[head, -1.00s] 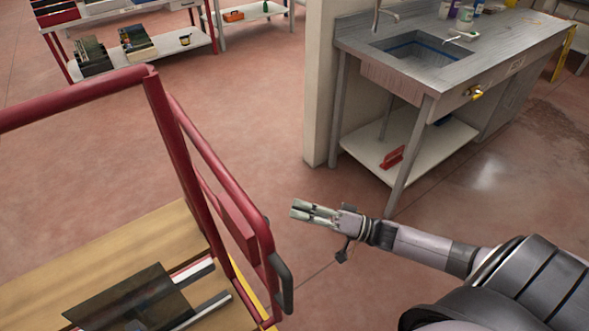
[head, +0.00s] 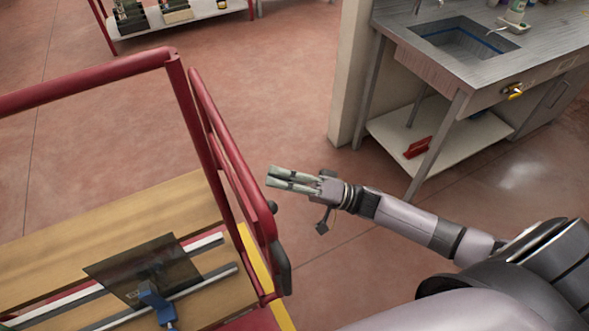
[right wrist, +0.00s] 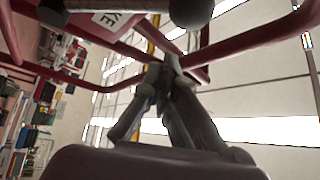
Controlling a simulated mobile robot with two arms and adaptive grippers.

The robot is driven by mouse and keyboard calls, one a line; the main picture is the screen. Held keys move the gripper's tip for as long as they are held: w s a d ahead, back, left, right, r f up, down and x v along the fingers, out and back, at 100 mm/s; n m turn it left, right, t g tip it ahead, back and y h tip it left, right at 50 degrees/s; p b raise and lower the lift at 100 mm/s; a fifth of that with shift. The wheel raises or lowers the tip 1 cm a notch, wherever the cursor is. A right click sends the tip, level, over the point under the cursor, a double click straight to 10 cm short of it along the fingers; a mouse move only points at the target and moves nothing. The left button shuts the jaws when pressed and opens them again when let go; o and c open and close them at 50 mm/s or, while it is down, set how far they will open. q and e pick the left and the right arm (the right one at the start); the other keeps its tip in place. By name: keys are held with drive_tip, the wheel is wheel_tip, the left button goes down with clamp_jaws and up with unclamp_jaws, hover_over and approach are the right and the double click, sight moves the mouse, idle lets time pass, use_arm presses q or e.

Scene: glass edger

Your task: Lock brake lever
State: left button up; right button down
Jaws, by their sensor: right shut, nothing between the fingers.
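The red cart frame (head: 228,150) stands at left in the head view. A small black knob (head: 272,207), seemingly the brake lever's end, sticks out from its right side. In the right wrist view, a dark bar ending in a round knob (right wrist: 190,12) crosses the top, beside a white label (right wrist: 118,20) ending in "KE". My right gripper (head: 270,176) is shut and empty, just right of the frame and above the knob in the picture. It also shows in the right wrist view (right wrist: 166,62), below the bar; I see no clear contact. My left gripper is not in view.
A black grip (head: 281,268) is at the cart's lower right corner. A dark glass sheet (head: 125,268) and a blue tool (head: 155,303) are on the cart's wooden deck (head: 120,222). A sink bench (head: 440,65) stands at right. Open floor (head: 290,95) lies between.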

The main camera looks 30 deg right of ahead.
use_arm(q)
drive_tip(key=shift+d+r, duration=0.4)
use_arm(e)
drive_tip(key=shift+s+a+f, duration=0.15)
drive_tip(key=shift+s+f, duration=0.15)
drive_tip(key=shift+s, duration=0.25)
drive_tip(key=shift+s+a+f, duration=0.15)
drive_tip(key=shift+s+f, duration=0.15)
drive_tip(key=shift+s, duration=0.25)
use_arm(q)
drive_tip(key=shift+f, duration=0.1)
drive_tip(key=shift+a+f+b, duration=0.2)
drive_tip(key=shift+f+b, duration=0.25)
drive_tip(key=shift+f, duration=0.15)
use_arm(e)
drive_tip(key=shift+s+f+n, duration=0.25)
drive_tip(key=shift+n, duration=0.25)
